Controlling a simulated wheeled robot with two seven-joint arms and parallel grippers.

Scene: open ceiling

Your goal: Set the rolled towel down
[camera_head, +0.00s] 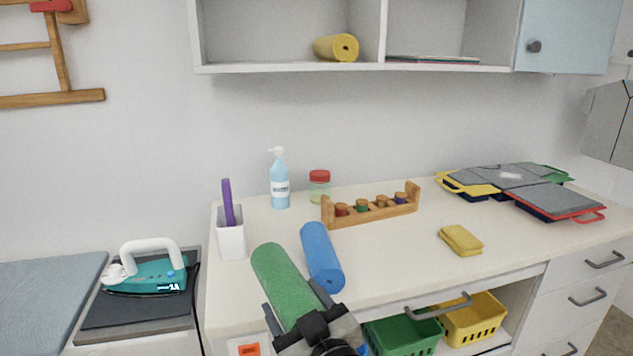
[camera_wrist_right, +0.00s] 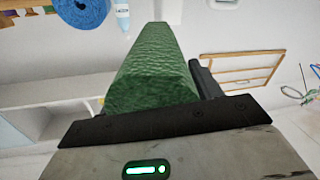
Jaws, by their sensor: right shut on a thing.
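A green rolled towel (camera_head: 280,280) is in my right gripper (camera_head: 299,308), at the front edge of the counter in the head view. My right gripper is shut around the towel's near end. The towel's far end points up and left over the countertop (camera_head: 400,245); I cannot tell whether it touches the surface. In the right wrist view the green towel (camera_wrist_right: 155,75) stretches away from the jaw. A blue rolled towel (camera_head: 321,255) lies on the counter just right of the green one. My left gripper is not in view.
A white cup (camera_head: 232,240) with a purple item, a blue bottle (camera_head: 280,184), a jar (camera_head: 319,188) and a wooden rack (camera_head: 370,209) stand behind. A yellow cloth (camera_head: 461,240) lies right. A yellow roll (camera_head: 337,47) is on the shelf above. The counter between blue roll and cloth is clear.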

